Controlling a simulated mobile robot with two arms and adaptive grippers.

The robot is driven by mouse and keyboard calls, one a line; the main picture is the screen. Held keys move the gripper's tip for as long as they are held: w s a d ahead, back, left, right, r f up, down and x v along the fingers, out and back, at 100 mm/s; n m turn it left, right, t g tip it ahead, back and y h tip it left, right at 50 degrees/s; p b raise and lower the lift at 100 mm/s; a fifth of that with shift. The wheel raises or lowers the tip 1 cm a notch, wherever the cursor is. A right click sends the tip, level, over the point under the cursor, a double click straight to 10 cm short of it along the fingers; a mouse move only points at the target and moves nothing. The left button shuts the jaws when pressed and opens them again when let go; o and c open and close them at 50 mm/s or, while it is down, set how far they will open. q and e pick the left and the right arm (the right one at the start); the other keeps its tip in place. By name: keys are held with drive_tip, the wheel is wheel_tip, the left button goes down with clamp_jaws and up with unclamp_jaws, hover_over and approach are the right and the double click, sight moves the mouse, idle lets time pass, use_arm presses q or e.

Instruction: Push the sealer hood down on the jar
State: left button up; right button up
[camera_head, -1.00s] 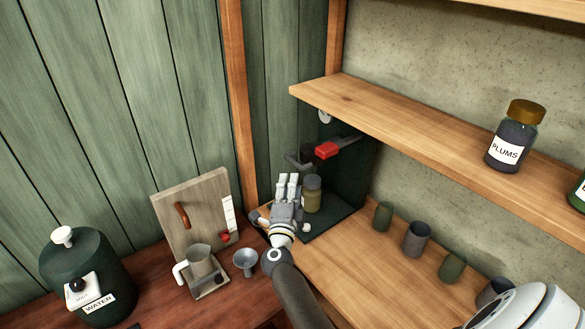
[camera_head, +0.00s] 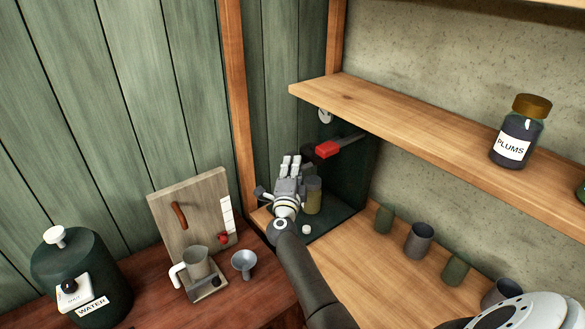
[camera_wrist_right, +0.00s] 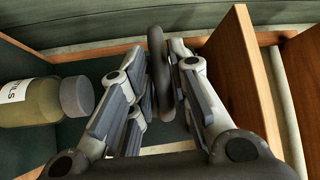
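The jar (camera_head: 314,200) is olive with a grey lid and stands upright on the dark base (camera_head: 338,216) of the sealer, just right of my right gripper. Its label and lid show at the left of the right wrist view (camera_wrist_right: 30,100). My right gripper (camera_head: 290,164) is beside the jar, apart from it. In the right wrist view a dark curved bar (camera_wrist_right: 156,50) lies between its fingers; the fingers look open around it, with contact unclear. A red-gripped lever (camera_head: 327,149) sticks out from the sealer's back panel. The hood is not clearly visible. My left gripper is not in view.
A wooden shelf (camera_head: 400,115) with a PLUMS jar (camera_head: 515,140) overhangs the right side. Several cups (camera_head: 419,240) stand on the wooden counter. A water urn (camera_head: 82,270), a cup on a small stand and a funnel (camera_head: 243,263) sit at the left.

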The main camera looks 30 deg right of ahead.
clamp_jaws()
drive_tip(key=shift+f, duration=0.1)
wheel_tip(320, 180, down, 9)
drive_tip(key=b, duration=0.7)
drive_tip(key=o, duration=0.5)
unclamp_jaws()
